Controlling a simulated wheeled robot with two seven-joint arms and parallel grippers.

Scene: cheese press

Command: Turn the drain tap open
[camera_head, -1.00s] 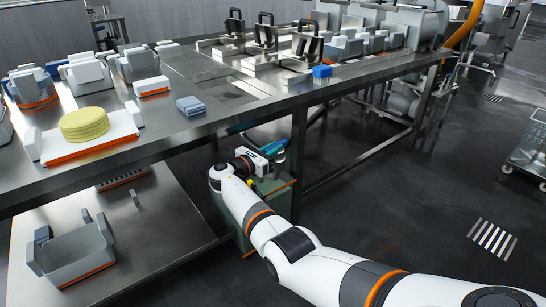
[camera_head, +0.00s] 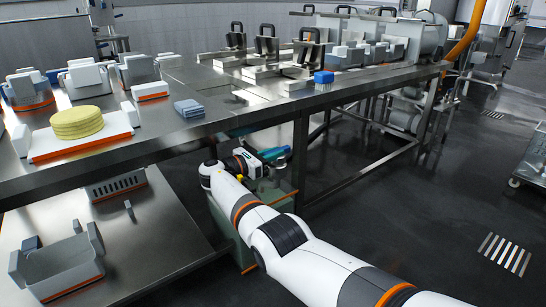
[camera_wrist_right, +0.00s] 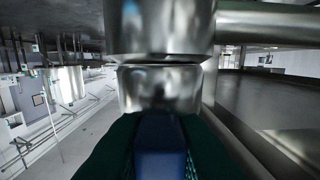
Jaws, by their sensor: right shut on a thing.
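My right gripper (camera_head: 272,156) reaches under the near edge of the steel table, and its fingertips are hard to make out in the head view. In the right wrist view its dark green fingers (camera_wrist_right: 160,150) are shut on the blue tap handle (camera_wrist_right: 160,135). The handle lies against the shiny metal tap body (camera_wrist_right: 160,88), below a thicker steel pipe (camera_wrist_right: 158,28). The tap is mostly hidden in the head view by my right arm and the tabletop. My left gripper is not in view.
The steel table (camera_head: 225,110) holds yellow discs (camera_head: 77,122) on a white board, blue cloths (camera_head: 189,107) and a blue brush (camera_head: 323,77). A green bin (camera_head: 228,225) stands under my right arm. A lower shelf (camera_head: 150,235) holds a grey tub (camera_head: 62,265).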

